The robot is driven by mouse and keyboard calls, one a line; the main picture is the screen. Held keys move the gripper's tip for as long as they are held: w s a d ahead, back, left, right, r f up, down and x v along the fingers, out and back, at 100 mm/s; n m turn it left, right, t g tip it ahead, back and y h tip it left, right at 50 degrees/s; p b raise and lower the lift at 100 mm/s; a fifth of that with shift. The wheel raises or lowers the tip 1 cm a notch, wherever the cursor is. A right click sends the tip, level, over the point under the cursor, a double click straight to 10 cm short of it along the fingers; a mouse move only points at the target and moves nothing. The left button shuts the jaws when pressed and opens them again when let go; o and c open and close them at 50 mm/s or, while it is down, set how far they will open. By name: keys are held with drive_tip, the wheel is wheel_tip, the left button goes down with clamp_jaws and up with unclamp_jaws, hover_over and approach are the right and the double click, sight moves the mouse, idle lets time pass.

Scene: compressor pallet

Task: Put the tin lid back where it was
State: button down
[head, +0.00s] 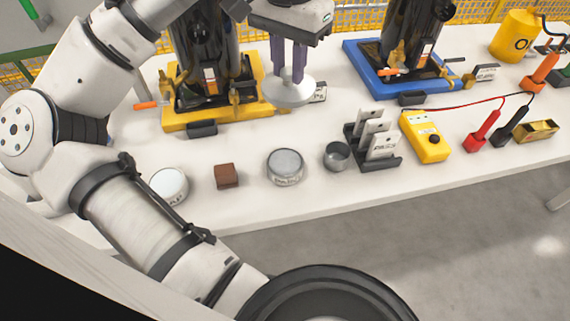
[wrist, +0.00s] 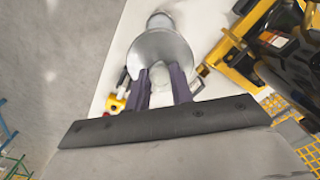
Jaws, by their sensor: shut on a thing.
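My gripper (head: 288,78) points down above the rear middle of the table, its two purple-grey fingers shut on the tin lid (head: 290,94). The lid is a round, flat silver disc, held roughly level; how the fingers meet its top is hard to make out. In the wrist view the lid (wrist: 160,46) lies just beyond the fingertips of my gripper (wrist: 161,78). A round labelled tin (head: 285,168) with a grey top stands on the table in front of the lid, apart from it. Another labelled tin (head: 168,187) with a whiter top stands farther left.
A brown block (head: 227,176) sits between the tins. A small grey cup (head: 337,156), a dark rack (head: 381,163) and a yellow meter (head: 425,136) stand to the right. Compressors on a yellow pallet (head: 176,122) and a blue pallet (head: 363,79) stand behind. The table's (head: 240,205) front strip is clear.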

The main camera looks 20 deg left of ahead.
drive_tip(key=shift+s+a+f, duration=0.2)
drive_tip(key=shift+a+f, duration=0.05)
drive_tip(key=shift+f, duration=0.05)
wheel_tip(320, 180, down, 19)
drive_tip(key=shift+f+b, duration=0.15)
drive_tip(key=shift+b, duration=0.75)
drive_tip(key=shift+f, duration=0.1)
drive_tip(key=c, duration=1.2)
unclamp_jaws()
drive_tip(key=shift+c, duration=0.2)
wheel_tip(320, 180, up, 12)
drive_tip(key=shift+p, duration=0.35)
